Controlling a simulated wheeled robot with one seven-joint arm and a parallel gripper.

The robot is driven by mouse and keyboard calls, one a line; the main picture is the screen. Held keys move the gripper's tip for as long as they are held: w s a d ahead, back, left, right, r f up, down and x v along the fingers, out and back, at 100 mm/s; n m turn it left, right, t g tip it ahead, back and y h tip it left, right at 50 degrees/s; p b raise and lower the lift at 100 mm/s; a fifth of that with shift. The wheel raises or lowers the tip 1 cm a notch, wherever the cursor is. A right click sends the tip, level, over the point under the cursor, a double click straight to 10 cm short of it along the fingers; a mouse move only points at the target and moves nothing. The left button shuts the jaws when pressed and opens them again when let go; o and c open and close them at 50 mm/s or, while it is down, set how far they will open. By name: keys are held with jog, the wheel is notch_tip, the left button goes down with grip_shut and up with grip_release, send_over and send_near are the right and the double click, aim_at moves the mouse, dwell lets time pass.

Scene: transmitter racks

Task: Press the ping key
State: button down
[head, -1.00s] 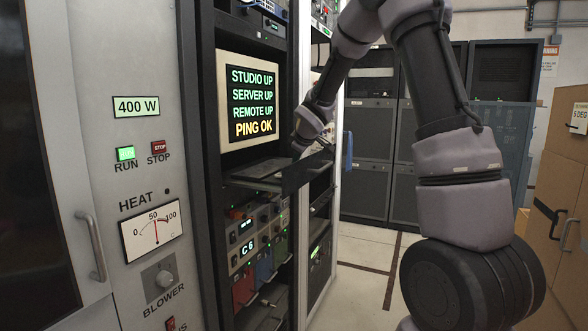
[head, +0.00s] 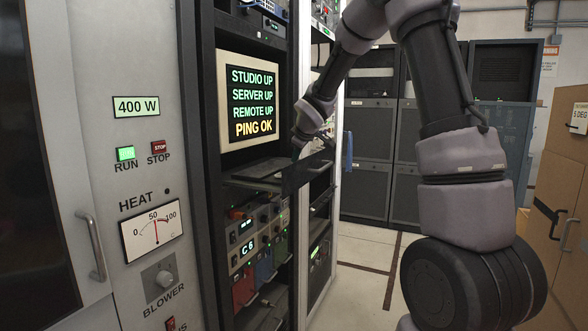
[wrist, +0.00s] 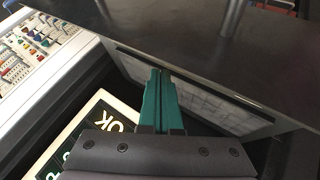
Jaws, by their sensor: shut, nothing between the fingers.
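The screen (head: 249,100) in the rack reads STUDIO UP, SERVER UP, REMOTE UP in green and PING OK in yellow. Its corner with "OK" shows in the wrist view (wrist: 92,128). A pull-out keyboard shelf (head: 258,179) is below it. In the wrist view a pale keyboard (wrist: 205,104) lies beside my fingertips, its keys too faint to read. I cannot tell which key is the ping key. My gripper (wrist: 160,76) has teal fingers, shut and empty. In the head view it is above the shelf's right end, fingertips unclear; contact cannot be told.
The shelf's dark front (head: 308,171) juts out from the rack. A grey cabinet with RUN and STOP buttons (head: 159,147) stands left. Floor between is clear.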

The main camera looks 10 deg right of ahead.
jog(key=shift+d+r, duration=0.1)
jog(key=shift+r, duration=2.4)
jog(key=s+d+r+m+h, duration=0.1)
jog(key=s+d+r+m, duration=0.15)
jog(key=s, duration=0.25)
jog(key=s+d+r+m, duration=0.1)
jog(key=s+r+m, duration=0.15)
jog(key=s, duration=0.35)
jog(key=s+d+m+g+y, duration=0.1)
jog(key=s+m, duration=0.8)
jog(key=s, duration=1.9)
jog(key=shift+d+f+g+y, duration=0.15)
jog(key=shift+d+g+y, duration=0.15)
jog(key=shift+g+y, duration=0.25)
